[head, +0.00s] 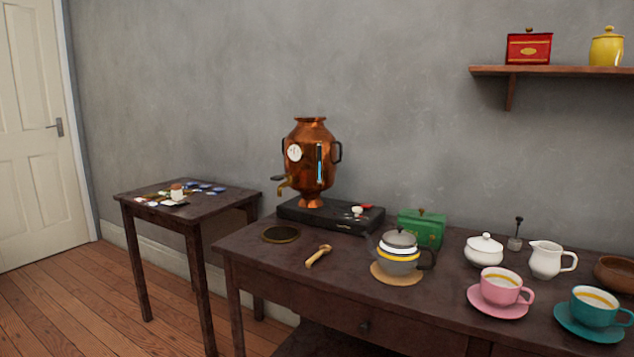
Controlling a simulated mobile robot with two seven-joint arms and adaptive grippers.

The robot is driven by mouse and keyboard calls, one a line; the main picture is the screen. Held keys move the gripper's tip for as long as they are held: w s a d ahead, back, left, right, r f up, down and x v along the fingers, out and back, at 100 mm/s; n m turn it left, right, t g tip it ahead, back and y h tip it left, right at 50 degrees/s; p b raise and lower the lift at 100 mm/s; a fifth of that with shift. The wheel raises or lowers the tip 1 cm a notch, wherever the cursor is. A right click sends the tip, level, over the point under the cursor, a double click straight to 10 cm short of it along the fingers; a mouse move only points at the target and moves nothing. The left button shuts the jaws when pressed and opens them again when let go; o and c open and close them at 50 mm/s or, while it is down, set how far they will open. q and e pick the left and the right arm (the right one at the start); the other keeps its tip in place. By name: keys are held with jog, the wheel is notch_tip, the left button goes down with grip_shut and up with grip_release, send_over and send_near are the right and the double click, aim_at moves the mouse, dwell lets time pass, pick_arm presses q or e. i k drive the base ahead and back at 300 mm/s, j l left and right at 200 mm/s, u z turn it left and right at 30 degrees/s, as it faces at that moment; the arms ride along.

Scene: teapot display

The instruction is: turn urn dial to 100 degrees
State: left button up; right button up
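The copper urn (312,163) stands upright on a black base (331,215) at the back left of the main table. A round white dial face (294,153) is on the urn's front left; its markings are too small to read. A blue sight tube (320,164) runs down the urn's front, and a brass tap (283,185) sticks out at its left. On the base's right part are a small pale knob (357,210) and a red switch-like piece (367,206). I cannot read the knob's setting. Neither of my grippers is in view.
The dark table (345,300) also holds a grey teapot (400,254), green box (421,229), wooden scoop (318,256), pink cup (501,287), teal cup (594,306) and white jug (546,260). A round dark mat (281,234) lies before the tap. A side table (160,207) stands left.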

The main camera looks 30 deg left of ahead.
aim_at(357, 210)
jog(key=i+j+z, duration=0.1)
jog(key=j, duration=0.25)
jog(key=i+j+z, duration=0.1)
jog(key=i+j, duration=0.35)
jog(key=j, duration=0.35)
jog(key=i+j+z, duration=0.15)
jog(key=j, duration=0.25)
